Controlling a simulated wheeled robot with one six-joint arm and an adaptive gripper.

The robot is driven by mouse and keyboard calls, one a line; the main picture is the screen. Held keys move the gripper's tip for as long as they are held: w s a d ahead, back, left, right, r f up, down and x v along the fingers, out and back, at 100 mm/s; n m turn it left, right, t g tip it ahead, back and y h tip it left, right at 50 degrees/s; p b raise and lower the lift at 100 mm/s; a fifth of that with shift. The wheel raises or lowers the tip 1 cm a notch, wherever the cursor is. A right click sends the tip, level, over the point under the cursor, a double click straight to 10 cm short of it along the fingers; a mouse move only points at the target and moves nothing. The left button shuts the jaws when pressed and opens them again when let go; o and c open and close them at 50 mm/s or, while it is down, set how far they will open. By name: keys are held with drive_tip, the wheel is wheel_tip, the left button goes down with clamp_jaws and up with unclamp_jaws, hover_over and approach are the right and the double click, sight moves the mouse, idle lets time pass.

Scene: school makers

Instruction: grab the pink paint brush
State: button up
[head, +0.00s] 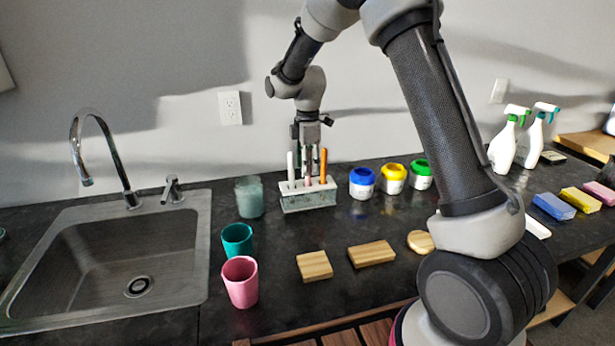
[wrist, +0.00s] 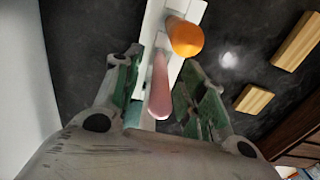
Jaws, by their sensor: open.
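The pink paint brush (wrist: 160,88) stands in a white-topped holder (head: 308,196) on the dark counter. In the wrist view it sits between the two open fingers of my gripper (wrist: 157,92), with a gap on either side. An orange brush (head: 323,163) stands beside it in the holder; it also shows in the wrist view (wrist: 185,37), just past the fingertips. A white brush (head: 291,168) stands at the holder's left end. In the head view my gripper (head: 308,152) is above the holder, pointing down, and partly hides the pink brush.
A frosted cup (head: 249,197) stands left of the holder. A sink (head: 125,260), teal cup (head: 237,240) and pink cup (head: 240,282) are at left. Wooden blocks (head: 371,254) lie in front.

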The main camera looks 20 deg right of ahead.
wheel_tip(320, 180, down, 2)
drive_tip(key=shift+f, duration=0.1)
drive_tip(key=shift+c, duration=0.2)
clamp_jaws()
drive_tip(key=shift+r, duration=0.2)
